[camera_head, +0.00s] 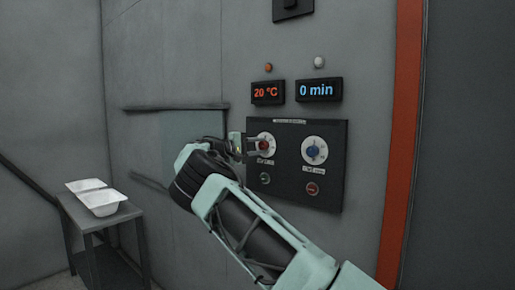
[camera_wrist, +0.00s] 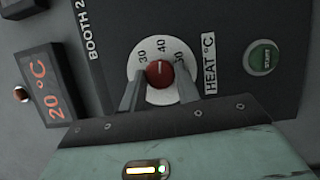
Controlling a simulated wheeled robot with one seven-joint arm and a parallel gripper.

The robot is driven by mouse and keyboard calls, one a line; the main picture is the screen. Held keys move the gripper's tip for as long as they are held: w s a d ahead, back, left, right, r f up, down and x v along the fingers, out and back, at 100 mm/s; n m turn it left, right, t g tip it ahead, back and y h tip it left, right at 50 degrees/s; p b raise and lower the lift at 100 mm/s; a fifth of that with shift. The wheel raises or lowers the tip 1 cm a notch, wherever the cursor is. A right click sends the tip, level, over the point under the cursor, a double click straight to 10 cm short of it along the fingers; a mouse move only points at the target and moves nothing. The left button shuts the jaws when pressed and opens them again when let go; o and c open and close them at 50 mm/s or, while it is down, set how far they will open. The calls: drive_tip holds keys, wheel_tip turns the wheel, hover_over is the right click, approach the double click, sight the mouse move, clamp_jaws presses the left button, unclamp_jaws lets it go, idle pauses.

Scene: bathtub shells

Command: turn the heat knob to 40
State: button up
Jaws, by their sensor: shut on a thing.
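The red heat knob (camera_wrist: 160,73) sits on a white dial marked 30, 40 and 50, beside a "HEAT °C" label (camera_wrist: 209,63). Its pale mark appears to point toward the 40. My gripper (camera_wrist: 160,82) has one finger on each side of the knob and is shut on it. In the head view my gripper (camera_head: 250,147) reaches the left dial of the black panel, and the red knob (camera_head: 263,146) is partly covered. The red display (camera_head: 268,92) reads 20 °C; it also shows in the wrist view (camera_wrist: 52,97).
A blue knob (camera_head: 313,152) on a white dial is to the right on the panel (camera_head: 335,180). A green start button (camera_wrist: 263,57) and a red button (camera_head: 312,188) are below the dials. The blue display (camera_head: 319,90) reads 0 min.

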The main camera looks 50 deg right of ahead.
drive_tip(key=shift+f, duration=0.15)
drive_tip(key=o, duration=1)
drive_tip(key=shift+a, duration=0.1)
drive_tip(key=b+v, duration=0.1)
drive_tip(key=v, duration=1.6)
drive_tip(key=shift+w+a, duration=0.1)
